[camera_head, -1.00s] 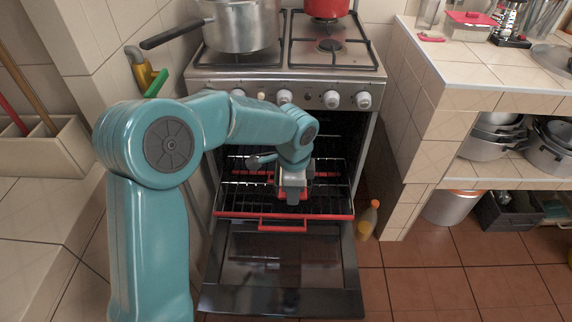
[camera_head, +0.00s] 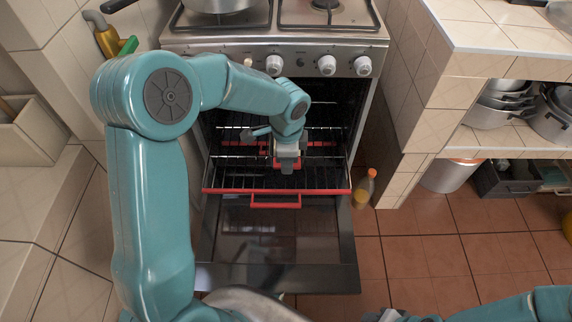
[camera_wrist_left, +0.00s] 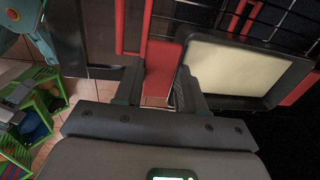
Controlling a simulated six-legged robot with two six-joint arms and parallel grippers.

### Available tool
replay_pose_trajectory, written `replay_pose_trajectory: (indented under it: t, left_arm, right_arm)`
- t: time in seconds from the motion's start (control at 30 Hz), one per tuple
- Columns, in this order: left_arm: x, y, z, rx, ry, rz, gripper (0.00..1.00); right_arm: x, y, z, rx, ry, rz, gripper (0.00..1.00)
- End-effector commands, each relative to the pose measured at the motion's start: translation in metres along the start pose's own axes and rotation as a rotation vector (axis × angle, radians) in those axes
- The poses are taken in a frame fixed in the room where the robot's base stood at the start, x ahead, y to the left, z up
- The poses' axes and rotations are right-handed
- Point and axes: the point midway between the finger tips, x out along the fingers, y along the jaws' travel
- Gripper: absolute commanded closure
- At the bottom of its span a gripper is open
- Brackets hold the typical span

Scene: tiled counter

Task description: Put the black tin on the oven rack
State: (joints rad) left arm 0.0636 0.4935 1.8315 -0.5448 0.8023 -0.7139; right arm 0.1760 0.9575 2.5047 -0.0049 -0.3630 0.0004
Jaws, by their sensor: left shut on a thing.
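The black tin (camera_wrist_left: 232,102) shows in the left wrist view as a dark rectangular pan with a flat cream inside. Red shows along its edges. My left gripper (camera_head: 288,166) reaches into the oven front and points down. In the wrist view, its fingers (camera_wrist_left: 160,85) are at the tin's left side, shut with a red piece between them. In the head view, my gripper and arm hide most of the tin. The oven rack (camera_head: 225,190) has a red front bar and handle and is pulled partly out. I cannot tell whether the tin touches the rack.
The oven door (camera_head: 277,278) is folded open below the rack. The stove's knobs (camera_head: 326,65) are above the opening. A yellow bottle (camera_head: 361,198) stands on the floor at the right. The tiled counter (camera_head: 490,30) with shelves is further right. My right arm (camera_head: 510,308) shows at the bottom.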

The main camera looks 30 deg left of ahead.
Motion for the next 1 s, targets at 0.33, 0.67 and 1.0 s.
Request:
replay_pose_trajectory:
  t: [0.33, 0.67, 1.0]
  left_arm:
    - [0.048, 0.002, 0.000, 0.001, 0.001, -0.002, 1.00]
    - [0.049, 0.000, 0.000, 0.000, -0.001, 0.001, 0.35]
    - [0.037, -0.001, 0.000, 0.000, 0.000, -0.002, 0.35]
  right_arm:
    - [0.013, 0.005, 0.000, 0.000, 0.000, 0.000, 0.55]
    - [0.012, 0.004, 0.000, 0.000, 0.000, 0.000, 0.55]
    - [0.008, 0.003, 0.000, 0.000, 0.000, 0.000, 0.55]
